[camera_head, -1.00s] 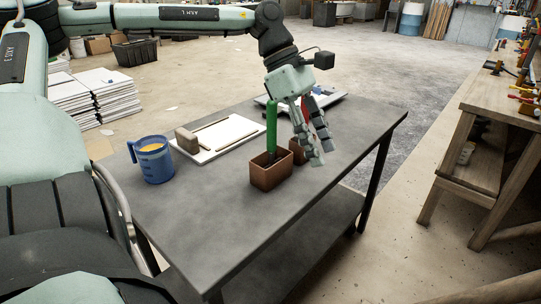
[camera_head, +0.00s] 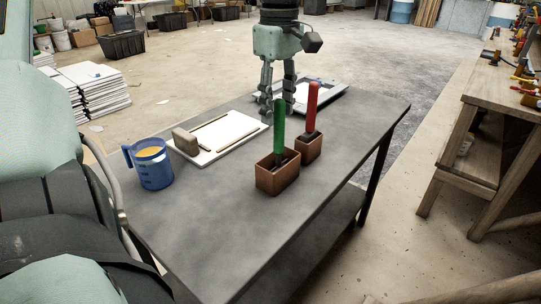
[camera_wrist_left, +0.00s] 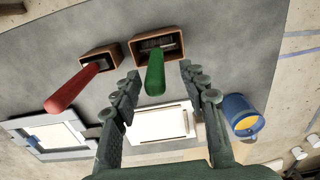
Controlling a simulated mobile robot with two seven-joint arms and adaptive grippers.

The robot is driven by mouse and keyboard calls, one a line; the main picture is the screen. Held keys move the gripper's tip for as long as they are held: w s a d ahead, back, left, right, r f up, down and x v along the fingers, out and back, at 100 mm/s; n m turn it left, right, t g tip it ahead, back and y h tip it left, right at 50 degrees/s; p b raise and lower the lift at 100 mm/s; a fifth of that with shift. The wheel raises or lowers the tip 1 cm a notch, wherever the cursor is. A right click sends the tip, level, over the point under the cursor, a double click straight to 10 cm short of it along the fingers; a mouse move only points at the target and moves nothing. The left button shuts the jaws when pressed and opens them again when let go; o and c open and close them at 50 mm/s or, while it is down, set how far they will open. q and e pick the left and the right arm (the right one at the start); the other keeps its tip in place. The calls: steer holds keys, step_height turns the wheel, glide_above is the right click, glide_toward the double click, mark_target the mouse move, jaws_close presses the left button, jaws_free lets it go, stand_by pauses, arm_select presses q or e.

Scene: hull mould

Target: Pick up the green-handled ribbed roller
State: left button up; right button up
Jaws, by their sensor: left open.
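The green-handled roller (camera_head: 279,127) stands upright, handle up, in a brown open box (camera_head: 278,180) on the dark table. Its dark lower end sits inside the box, so the ribs are hard to make out. In the left wrist view the green handle (camera_wrist_left: 155,74) points toward the camera, between and beyond my fingertips. My left gripper (camera_head: 277,98) is open and empty, behind the green handle in the head view. Its two fingers also show in the left wrist view (camera_wrist_left: 160,84), one on each side of the handle, not touching it. My right gripper is not in view.
A red-handled tool (camera_head: 312,107) stands in a second brown box (camera_head: 308,149) close beside. A white board with a block (camera_head: 218,137), a grey-framed panel (camera_head: 318,92) and a blue jug (camera_head: 154,169) are on the table (camera_head: 245,225). The table's front is clear.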

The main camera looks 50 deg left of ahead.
mark_target(279, 138)
arm_select(q)
steer(key=shift+w+f+p, duration=0.15)
steer(key=shift+f+p, duration=0.05)
steer(key=shift+f, duration=1.75)
steer(key=shift+w+f+p, duration=0.1)
steer(key=shift+f+p, duration=0.1)
steer(key=shift+f, duration=1.75)
jaws_close()
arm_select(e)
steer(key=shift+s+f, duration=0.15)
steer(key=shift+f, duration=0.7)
